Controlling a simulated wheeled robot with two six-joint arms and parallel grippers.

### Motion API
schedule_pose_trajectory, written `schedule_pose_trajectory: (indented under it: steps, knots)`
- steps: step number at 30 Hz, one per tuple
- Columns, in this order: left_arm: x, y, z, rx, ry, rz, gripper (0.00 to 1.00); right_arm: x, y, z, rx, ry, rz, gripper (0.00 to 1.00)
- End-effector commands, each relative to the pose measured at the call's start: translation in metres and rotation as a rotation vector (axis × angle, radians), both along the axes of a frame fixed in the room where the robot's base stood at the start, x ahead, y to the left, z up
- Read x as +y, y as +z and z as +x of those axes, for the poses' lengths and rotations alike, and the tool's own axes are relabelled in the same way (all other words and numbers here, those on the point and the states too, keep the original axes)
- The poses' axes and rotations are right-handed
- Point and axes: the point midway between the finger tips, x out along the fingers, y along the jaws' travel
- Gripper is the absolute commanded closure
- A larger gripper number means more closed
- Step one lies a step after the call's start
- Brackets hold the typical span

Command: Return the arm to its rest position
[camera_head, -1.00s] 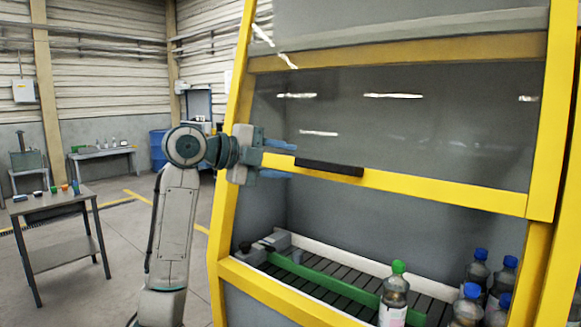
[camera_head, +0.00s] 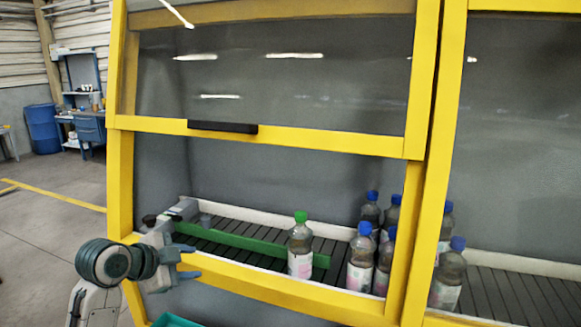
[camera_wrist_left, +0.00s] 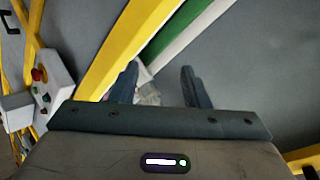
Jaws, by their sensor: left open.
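My left gripper (camera_head: 188,263) is low at the left of the head view, in front of the lower yellow frame bar of the machine. Its two blue fingers are apart with nothing between them. In the left wrist view the open fingers (camera_wrist_left: 160,88) point toward the yellow bar, with a green strip (camera_wrist_left: 182,35) beyond. My left arm (camera_head: 100,290) rises from the bottom left corner, mostly out of view. My right gripper is not in view.
A yellow-framed machine has a raised clear guard with a black handle (camera_head: 222,127). Inside, a green-capped bottle (camera_head: 300,247) stands by a green rail (camera_head: 240,243), and several blue-capped bottles (camera_head: 360,258) stand to its right. A blue barrel (camera_head: 42,129) stands far left. The floor at left is clear.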

Motion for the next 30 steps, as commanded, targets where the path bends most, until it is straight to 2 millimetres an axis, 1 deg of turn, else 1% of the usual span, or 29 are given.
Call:
schedule_pose_trajectory:
  steps: [1,2,3,5,6,8,9,11,12,14,15,17,18,21,24,30]
  knots:
    - [0.000,-0.031,-0.015,0.061,0.047,-0.019,0.58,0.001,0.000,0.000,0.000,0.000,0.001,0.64]
    - [0.000,-0.046,-0.023,0.095,0.081,-0.032,0.58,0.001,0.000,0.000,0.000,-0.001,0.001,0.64]
    - [0.001,-0.067,-0.034,0.140,0.126,-0.049,0.58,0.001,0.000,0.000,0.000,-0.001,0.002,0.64]
    - [0.002,-0.096,-0.053,0.203,0.195,-0.072,0.58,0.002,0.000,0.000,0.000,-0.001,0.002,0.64]
    - [0.003,-0.114,-0.067,0.245,0.243,-0.087,0.58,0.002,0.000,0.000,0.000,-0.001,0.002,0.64]
    - [0.005,-0.140,-0.089,0.304,0.315,-0.109,0.58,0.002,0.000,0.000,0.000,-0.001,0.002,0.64]
    - [0.007,-0.156,-0.105,0.343,0.364,-0.121,0.58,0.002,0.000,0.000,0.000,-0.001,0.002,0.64]
    - [0.009,-0.179,-0.129,0.397,0.440,-0.139,0.58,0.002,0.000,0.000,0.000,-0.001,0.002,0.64]
    - [0.011,-0.192,-0.146,0.431,0.492,-0.151,0.58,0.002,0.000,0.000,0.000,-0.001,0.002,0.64]
    - [0.014,-0.211,-0.172,0.481,0.570,-0.167,0.58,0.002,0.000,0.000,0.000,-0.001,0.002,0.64]
    - [0.016,-0.222,-0.190,0.512,0.623,-0.177,0.58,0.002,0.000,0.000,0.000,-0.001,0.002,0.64]
    - [0.019,-0.237,-0.217,0.556,0.703,-0.190,0.58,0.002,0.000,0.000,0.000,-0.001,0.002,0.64]
    - [0.021,-0.245,-0.233,0.579,0.752,-0.197,0.58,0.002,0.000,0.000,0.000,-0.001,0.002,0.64]
    - [0.027,-0.258,-0.268,0.625,0.857,-0.211,0.58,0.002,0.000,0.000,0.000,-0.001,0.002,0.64]
    - [0.031,-0.267,-0.296,0.657,0.943,-0.218,0.58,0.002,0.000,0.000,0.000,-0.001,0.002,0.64]
    - [0.038,-0.276,-0.341,0.701,1.081,-0.229,0.58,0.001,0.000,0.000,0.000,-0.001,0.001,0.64]
